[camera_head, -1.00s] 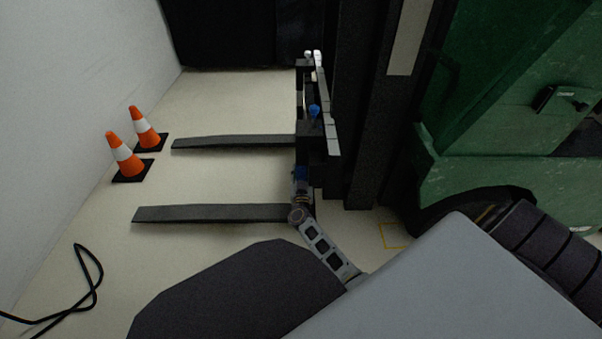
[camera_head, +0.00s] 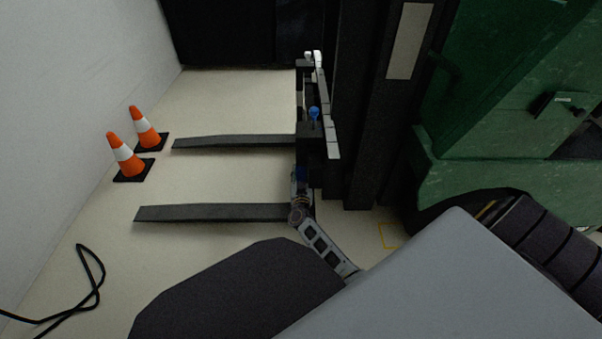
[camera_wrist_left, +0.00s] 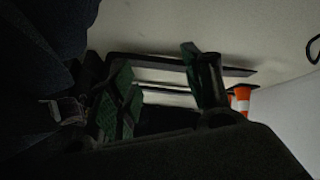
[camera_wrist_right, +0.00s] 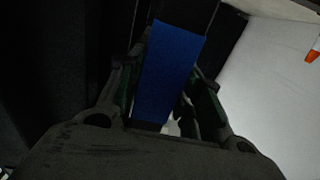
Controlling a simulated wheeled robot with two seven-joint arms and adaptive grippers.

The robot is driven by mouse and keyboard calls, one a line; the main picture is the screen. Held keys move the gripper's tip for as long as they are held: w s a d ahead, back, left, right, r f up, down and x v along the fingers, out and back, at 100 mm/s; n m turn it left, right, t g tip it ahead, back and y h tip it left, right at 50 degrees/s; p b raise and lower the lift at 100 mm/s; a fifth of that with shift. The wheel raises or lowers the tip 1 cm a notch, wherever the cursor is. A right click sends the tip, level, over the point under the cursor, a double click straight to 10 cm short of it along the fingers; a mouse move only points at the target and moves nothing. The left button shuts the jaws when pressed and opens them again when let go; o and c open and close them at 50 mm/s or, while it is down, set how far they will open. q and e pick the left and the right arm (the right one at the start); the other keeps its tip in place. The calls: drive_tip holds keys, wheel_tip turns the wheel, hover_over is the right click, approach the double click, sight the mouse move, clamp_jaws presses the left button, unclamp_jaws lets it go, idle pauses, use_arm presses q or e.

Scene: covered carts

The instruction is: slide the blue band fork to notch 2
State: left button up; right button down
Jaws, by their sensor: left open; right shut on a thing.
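Two dark forks reach left from a black carriage (camera_head: 305,133) in the head view, a far fork (camera_head: 235,142) and a near fork (camera_head: 210,213). The blue band (camera_wrist_right: 168,75) fills the space between my right gripper's fingers in the right wrist view. My right gripper (camera_head: 300,188) is shut on the blue band fork at its upright, where a little blue shows; its fingers hide much of the band. A blue knob (camera_head: 313,112) stands on the carriage. My left gripper (camera_wrist_left: 162,88) is open and empty, with forks behind it. Notch numbers cannot be read.
Two orange cones (camera_head: 125,158) stand on the floor left of the forks by the white wall. A black cable (camera_head: 92,275) lies at lower left. The dark mast (camera_head: 365,130) and a green cart body (camera_head: 480,180) stand at right. Floor between the forks is clear.

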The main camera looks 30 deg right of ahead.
drive_tip(key=c, duration=1.2)
unclamp_jaws()
drive_tip(key=shift+o, duration=1.2)
use_arm(q)
drive_tip(key=shift+s+f, duration=0.5)
drive_tip(key=shift+s, duration=0.05)
drive_tip(key=shift+w, duration=0.1)
use_arm(e)
drive_tip(key=shift+v, duration=1)
use_arm(q)
drive_tip(key=shift+w+r, duration=0.2)
drive_tip(key=shift+r, duration=0.05)
use_arm(e)
drive_tip(key=shift+v, duration=2.7)
drive_tip(key=shift+w+a, duration=0.1)
drive_tip(key=shift+a, duration=0.05)
